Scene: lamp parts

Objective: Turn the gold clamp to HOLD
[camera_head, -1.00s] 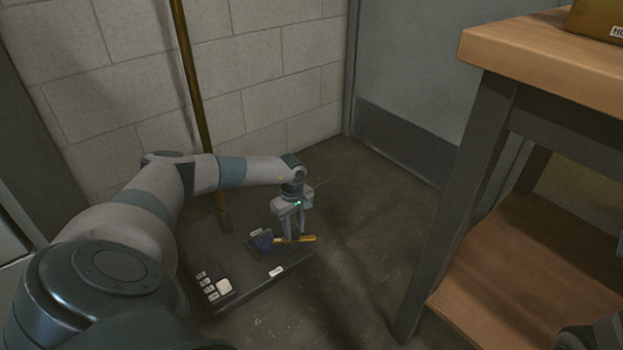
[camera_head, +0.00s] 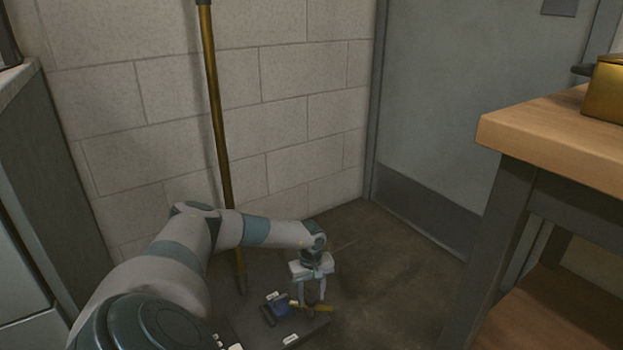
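The gold clamp (camera_head: 326,308) is a short gold bar low on the dark base plate on the floor. It sits beside a small blue block (camera_head: 280,306). My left gripper (camera_head: 315,301) points down at the gold clamp, with a visible gap between its two fingers. The fingertips are at the bar and overlap it in the picture; I cannot tell whether they touch it. The word HOLD cannot be read on the small white labels here. My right gripper is not in view.
A tall brass-coloured pole (camera_head: 217,130) rises from the dark base plate (camera_head: 255,325) against the block wall. A wooden-topped workbench (camera_head: 555,135) with a gold box (camera_head: 606,90) stands at the right. Bare floor lies between plate and bench.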

